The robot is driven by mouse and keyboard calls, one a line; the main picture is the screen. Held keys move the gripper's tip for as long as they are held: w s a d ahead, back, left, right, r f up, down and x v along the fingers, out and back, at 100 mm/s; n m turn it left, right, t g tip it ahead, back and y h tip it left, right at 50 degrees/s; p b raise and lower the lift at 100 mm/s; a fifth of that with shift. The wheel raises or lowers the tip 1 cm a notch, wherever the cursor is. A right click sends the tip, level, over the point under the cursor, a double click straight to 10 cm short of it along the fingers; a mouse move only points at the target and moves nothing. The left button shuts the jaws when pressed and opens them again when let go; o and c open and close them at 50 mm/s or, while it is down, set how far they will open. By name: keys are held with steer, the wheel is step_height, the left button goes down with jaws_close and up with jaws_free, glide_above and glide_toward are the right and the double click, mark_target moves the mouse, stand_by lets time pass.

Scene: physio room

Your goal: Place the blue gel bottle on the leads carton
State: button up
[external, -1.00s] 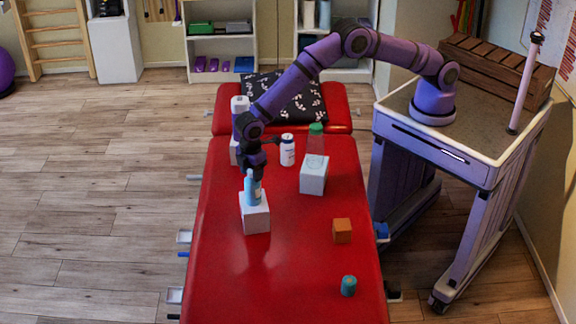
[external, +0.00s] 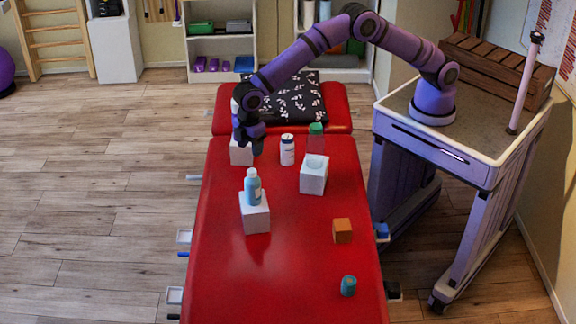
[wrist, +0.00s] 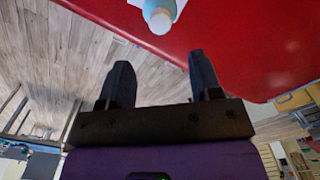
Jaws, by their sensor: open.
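The blue gel bottle (external: 252,188), pale blue with a whitish cap, stands upright on a white carton (external: 255,213) on the red treatment table. I cannot read a label to tell whether this is the leads carton. My gripper (external: 249,145) is open and empty, behind and above the bottle, apart from it. In the wrist view the two dark fingers (wrist: 160,80) are spread with nothing between them. The bottle (wrist: 160,12) shows at the top edge of the wrist view, beyond the fingertips.
Another white box (external: 240,154) is beside my gripper. An orange cube (external: 342,231) and a teal cylinder (external: 348,286) are nearer. The near left tabletop is clear.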

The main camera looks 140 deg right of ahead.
steer(key=s+a+r+t, duration=0.1)
steer(key=s+a+r, duration=0.25)
steer(key=r, duration=0.45)
steer(key=s+a+r, duration=0.3)
steer(key=a+r, duration=0.1)
steer(key=r, duration=0.4)
steer(key=s+a+r+t, duration=0.1)
steer(key=s+a+r, duration=0.3)
steer(key=s+r, duration=0.3)
steer(key=s+a+r+t, duration=0.1)
steer(key=s+a+r, duration=0.35)
steer(key=s, duration=0.35)
steer(key=s+a+r, duration=0.2)
steer(key=s+a, duration=0.1)
steer(key=s, duration=0.5)
steer(key=s+a+r, duration=0.2)
steer(key=s, duration=0.6)
steer(key=s+a+f+t, duration=0.1)
steer(key=s+f, duration=0.1)
steer(key=s, duration=0.6)
steer(key=s+a+f+t, duration=0.1)
steer(key=s+a+f, duration=0.1)
steer(key=s, duration=0.6)
steer(key=shift+s+f, duration=0.25)
steer(key=shift+f, duration=0.5)
